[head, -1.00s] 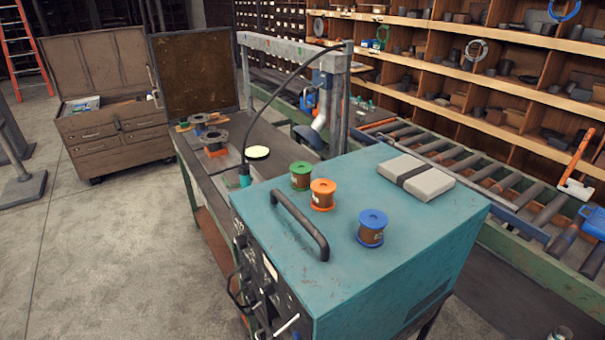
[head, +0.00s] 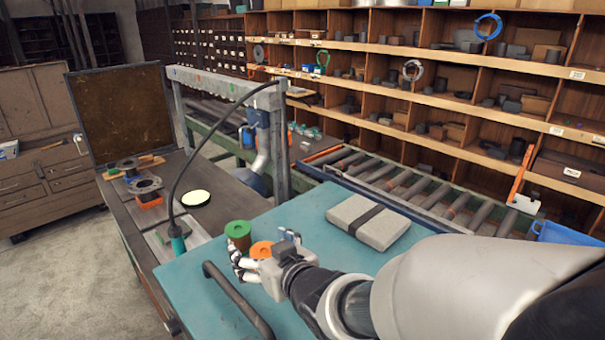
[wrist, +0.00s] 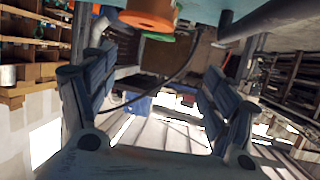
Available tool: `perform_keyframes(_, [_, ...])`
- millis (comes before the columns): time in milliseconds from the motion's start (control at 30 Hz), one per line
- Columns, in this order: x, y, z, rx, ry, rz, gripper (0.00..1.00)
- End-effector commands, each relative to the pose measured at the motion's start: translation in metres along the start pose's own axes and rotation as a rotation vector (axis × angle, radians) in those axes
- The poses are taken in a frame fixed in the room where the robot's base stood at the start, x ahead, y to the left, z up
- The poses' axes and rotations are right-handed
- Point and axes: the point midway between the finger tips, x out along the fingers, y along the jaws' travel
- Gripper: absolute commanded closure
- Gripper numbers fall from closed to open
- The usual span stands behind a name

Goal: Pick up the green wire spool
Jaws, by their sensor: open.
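The green spool (head: 238,233) stands upright on the teal cabinet top (head: 185,279), near its far left edge. The orange spool (head: 262,249) stands just to its right, partly hidden by my gripper. My gripper (head: 264,252) is open, with its fingers spread beside the orange spool and close to the green one. In the wrist view, my gripper (wrist: 155,78) has nothing between its fingers. The orange spool (wrist: 150,14) shows large at the top edge there, with a strip of the green spool (wrist: 172,36) beyond it. The blue spool is not visible now.
A grey strapped package (head: 369,221) lies to the right. A cable with a teal end (head: 178,238) hangs just left of the green spool. A roller conveyor (head: 410,180) runs behind.

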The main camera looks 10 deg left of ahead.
Motion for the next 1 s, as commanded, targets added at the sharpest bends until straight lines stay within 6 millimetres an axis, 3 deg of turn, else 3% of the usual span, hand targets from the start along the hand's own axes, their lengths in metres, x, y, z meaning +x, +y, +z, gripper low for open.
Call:
perform_keyframes(300, [0.07,0.001,0.003,0.0,-0.003,0.001,0.21])
perform_keyframes(667, [0.102,0.002,0.002,0.001,-0.002,0.003,0.21])
perform_keyframes(900, [0.138,0.004,0.004,0.0,-0.002,0.002,0.21])
perform_keyframes(1000, [0.144,0.004,0.003,0.0,-0.002,0.003,0.21])
